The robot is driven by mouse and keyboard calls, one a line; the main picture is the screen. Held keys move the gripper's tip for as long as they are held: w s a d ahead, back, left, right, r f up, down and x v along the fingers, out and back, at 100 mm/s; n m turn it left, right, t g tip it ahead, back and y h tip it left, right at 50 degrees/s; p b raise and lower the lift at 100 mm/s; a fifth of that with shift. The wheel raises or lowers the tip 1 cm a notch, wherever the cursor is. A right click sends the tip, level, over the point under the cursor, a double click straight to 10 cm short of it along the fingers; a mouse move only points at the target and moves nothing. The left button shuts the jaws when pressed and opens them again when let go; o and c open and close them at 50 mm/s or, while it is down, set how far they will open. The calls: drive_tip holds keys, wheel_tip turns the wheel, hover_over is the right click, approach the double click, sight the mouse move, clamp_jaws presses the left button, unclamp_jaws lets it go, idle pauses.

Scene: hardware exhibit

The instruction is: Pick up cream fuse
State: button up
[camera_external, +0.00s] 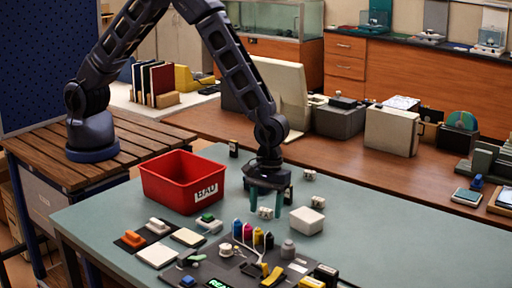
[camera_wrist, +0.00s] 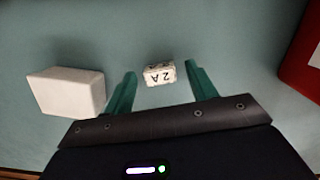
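A small cream fuse (camera_wrist: 159,74) with "2A" printed on it lies on the grey-green table. In the wrist view it sits between my two green fingertips, with a gap on each side. It also shows low between the fingers in the external view (camera_external: 266,213). My gripper (camera_external: 265,208) points down over the table and is open, with nothing held. The wrist view shows its fingers (camera_wrist: 160,70) spread on both sides of the fuse. I cannot tell exactly how high the fingertips are above the table.
A white block (camera_external: 307,221) stands right of my gripper. A red bin (camera_external: 183,182) stands to its left. Another small pale labelled piece (camera_external: 309,174) lies behind. A dark mat (camera_external: 232,267) with spools and several small parts lies in front.

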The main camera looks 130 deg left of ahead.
drive_tip(key=c, duration=0.9)
drive_tip(key=shift+r, duration=0.1)
